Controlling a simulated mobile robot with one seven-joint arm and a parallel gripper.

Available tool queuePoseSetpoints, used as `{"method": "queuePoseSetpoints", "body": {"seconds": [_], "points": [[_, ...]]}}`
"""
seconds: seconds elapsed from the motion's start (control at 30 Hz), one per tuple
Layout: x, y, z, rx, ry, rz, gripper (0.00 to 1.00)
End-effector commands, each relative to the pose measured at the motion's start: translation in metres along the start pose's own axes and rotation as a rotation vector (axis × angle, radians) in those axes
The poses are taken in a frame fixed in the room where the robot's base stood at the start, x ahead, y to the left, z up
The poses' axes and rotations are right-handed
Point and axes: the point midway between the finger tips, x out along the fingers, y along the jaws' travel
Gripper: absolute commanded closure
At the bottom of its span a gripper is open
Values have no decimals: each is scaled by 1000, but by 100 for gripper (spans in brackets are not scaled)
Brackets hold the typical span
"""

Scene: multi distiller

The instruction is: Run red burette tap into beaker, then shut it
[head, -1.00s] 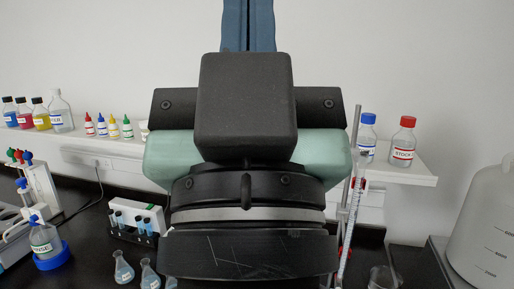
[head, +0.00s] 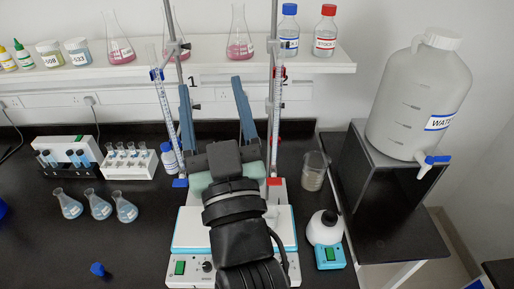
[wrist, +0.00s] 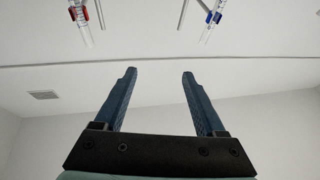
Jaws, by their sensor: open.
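The burette with red fittings (head: 277,92) stands upright on a stand marked 2, behind and right of my gripper in the head view. It also shows at the upper left of the wrist view (wrist: 84,32). A glass beaker (head: 314,172) stands on the black bench right of that stand, apart from the burette. My gripper (head: 210,84) is open and empty, its blue fingers pointing away between the two burettes. Its fingers also show in the wrist view (wrist: 159,73).
A blue-fitted burette (head: 163,95) stands left of my gripper. Pale-topped stirrers (head: 190,232) lie below my arm. Flasks (head: 100,205), tube racks (head: 128,162) and a large water tank (head: 415,100) flank the bench.

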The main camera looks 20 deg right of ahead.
Motion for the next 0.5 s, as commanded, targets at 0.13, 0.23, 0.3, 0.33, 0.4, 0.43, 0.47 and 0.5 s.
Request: {"method": "queuePoseSetpoints", "body": {"seconds": [0.13,0.23,0.3,0.33,0.4,0.43,0.47,0.5], "points": [[-54,32,104,2,-184,72,28],[-98,50,155,1,-280,127,28],[-125,60,180,0,-333,161,28],[-135,64,188,-1,-351,174,28],[-154,70,203,-3,-384,197,28],[-160,72,207,-4,-395,204,28],[-165,73,210,-4,-402,210,28],[-169,74,213,-5,-410,216,28]]}}
